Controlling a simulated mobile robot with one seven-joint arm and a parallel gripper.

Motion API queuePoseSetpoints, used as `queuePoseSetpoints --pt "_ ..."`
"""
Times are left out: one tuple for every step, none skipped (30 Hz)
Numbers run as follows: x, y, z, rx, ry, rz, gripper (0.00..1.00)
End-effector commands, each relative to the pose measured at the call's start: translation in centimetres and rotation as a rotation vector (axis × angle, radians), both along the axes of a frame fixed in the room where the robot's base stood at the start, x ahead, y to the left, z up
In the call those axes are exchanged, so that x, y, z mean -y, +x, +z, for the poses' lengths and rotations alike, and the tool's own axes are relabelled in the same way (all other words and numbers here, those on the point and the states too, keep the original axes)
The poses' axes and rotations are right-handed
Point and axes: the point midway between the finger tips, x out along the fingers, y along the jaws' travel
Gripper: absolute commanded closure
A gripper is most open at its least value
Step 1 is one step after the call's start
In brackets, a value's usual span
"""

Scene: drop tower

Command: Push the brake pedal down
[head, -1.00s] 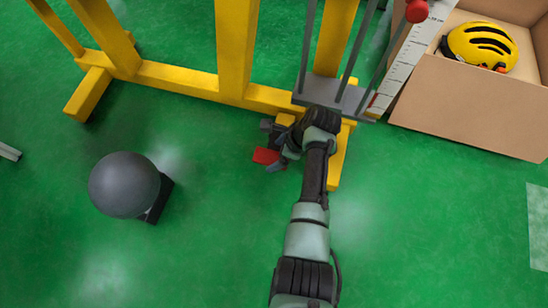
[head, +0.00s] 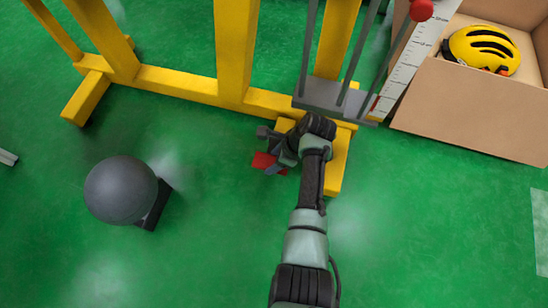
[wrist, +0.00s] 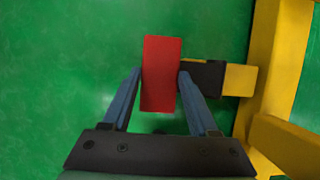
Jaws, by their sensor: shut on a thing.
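The brake pedal is a red block (wrist: 161,72) on a dark arm (wrist: 203,78) that joins the yellow frame at its right in the wrist view. In the head view the red pedal (head: 265,160) shows low at the foot of the yellow tower. My gripper (wrist: 158,78) has one finger on each side of the pedal and is shut on it. In the head view my gripper (head: 272,150) partly hides the pedal and its arm. I cannot tell how far the pedal is pressed.
The yellow tower frame (head: 180,80) and a grey plate with rods (head: 330,95) stand behind my arm. A dark grey ball (head: 120,188) rests on a black base at left. A cardboard box (head: 470,110) with a yellow helmet (head: 482,50) is at right. Green floor in front is clear.

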Motion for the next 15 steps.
queuePoseSetpoints --pt "0.01 0.00 0.00 0.000 0.000 0.000 0.93" --pt "0.02 -0.01 -0.01 0.000 0.000 0.000 0.98" --pt "0.02 -0.01 -0.01 0.000 0.000 0.000 1.00" --pt "0.02 -0.01 -0.01 0.000 0.000 0.000 1.00" --pt "0.02 -0.01 -0.01 0.000 0.000 0.000 1.00" --pt "0.02 -0.01 -0.01 0.000 0.000 0.000 1.00" --pt "0.02 -0.01 -0.01 0.000 0.000 0.000 1.00" --pt "0.02 -0.01 -0.01 0.000 0.000 0.000 1.00" --pt "0.03 -0.01 -0.01 0.000 0.000 0.000 1.00" --pt "0.01 -0.02 -0.01 0.000 0.000 0.000 1.00" --pt "0.01 -0.03 -0.01 0.001 0.000 0.000 1.00" --pt "-0.02 -0.08 -0.01 0.004 -0.001 0.000 1.00" --pt "-0.07 -0.15 -0.05 0.010 -0.002 0.000 1.00" --pt "-0.14 -0.24 -0.11 0.017 -0.003 0.000 1.00" --pt "-0.23 -0.38 -0.22 0.033 -0.008 0.000 1.00"
